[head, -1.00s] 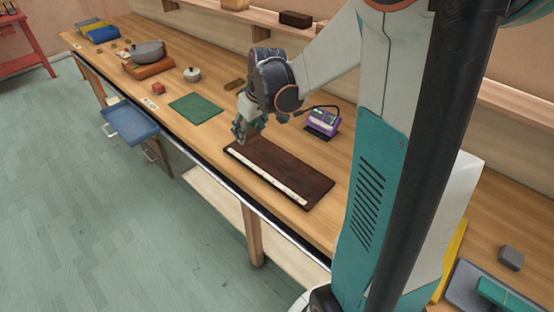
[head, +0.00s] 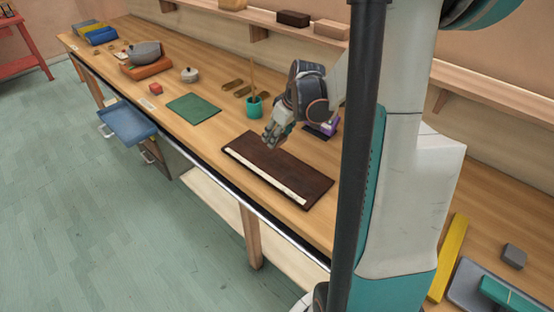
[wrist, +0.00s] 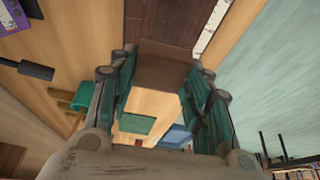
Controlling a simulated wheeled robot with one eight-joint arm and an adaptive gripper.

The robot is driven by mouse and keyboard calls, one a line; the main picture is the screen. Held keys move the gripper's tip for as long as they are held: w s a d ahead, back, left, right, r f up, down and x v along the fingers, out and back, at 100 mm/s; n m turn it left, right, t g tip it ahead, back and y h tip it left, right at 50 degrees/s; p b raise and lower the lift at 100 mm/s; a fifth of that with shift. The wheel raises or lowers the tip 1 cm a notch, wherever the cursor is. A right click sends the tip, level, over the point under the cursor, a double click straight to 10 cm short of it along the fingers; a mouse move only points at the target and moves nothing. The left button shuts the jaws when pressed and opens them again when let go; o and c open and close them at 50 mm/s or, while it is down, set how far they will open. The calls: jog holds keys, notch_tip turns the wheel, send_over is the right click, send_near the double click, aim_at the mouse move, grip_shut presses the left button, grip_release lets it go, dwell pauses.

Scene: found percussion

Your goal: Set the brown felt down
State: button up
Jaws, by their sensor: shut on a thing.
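My gripper (head: 269,140) is above the far left part of a dark brown board (head: 260,168) on the workbench. In the wrist view, my gripper (wrist: 160,85) is shut on a brown piece, the brown felt (wrist: 163,72), between its fingers. In the head view the felt is too hidden by the fingers to make out. The dark board (wrist: 192,27) with a pale strip lies beyond the felt in the wrist view. Whether the felt touches anything below it I cannot tell.
A teal cup (head: 254,107) with a stick stands behind my gripper. A purple device (head: 327,127) is to its right, partly hidden. A green mat (head: 194,108) lies to the left, with bare bench between it and the board. A blue drawer (head: 132,122) juts out at the front.

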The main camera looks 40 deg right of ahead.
aim_at(274, 161)
notch_tip(274, 161, down, 9)
jog(key=shift+f+b, duration=0.1)
jog(key=shift+b, duration=1.15)
jog(key=shift+f, duration=0.2)
jog(key=o, duration=0.8)
jog(key=shift+o, duration=0.2)
jog(key=shift+r, duration=0.1)
jog(key=shift+r, duration=0.25)
jog(key=p+v, duration=0.3)
jog(key=v, duration=0.8)
jog(key=shift+s+r+p, duration=0.15)
jog(key=shift+r+p, duration=0.2)
jog(key=shift+p, duration=0.05)
